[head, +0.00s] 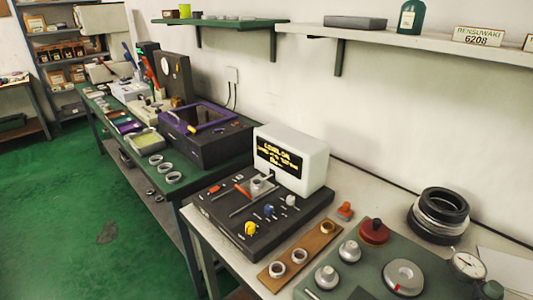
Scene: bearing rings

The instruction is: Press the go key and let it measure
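A measuring device with a dark sloped base (225,207) stands on the near bench. Its white display box (318,160) has a black screen (279,158) with yellow text, too small to read surely. A grey metal piece, seemingly a bearing ring (257,186), sits near the screen's foot. The base carries a yellow knob (250,228), a blue knob (269,210), a white knob (290,200) and red-tipped parts (241,190). I cannot tell which of these is the go key. Neither of my grippers is in view.
A wooden strip (290,262) with rings lies in front. To its right is a green unit (340,284) with a red knob (374,230) and a dial gauge (467,264). Stacked dark rings (438,215) stand behind. A purple-rimmed box (203,145) is on the left bench.

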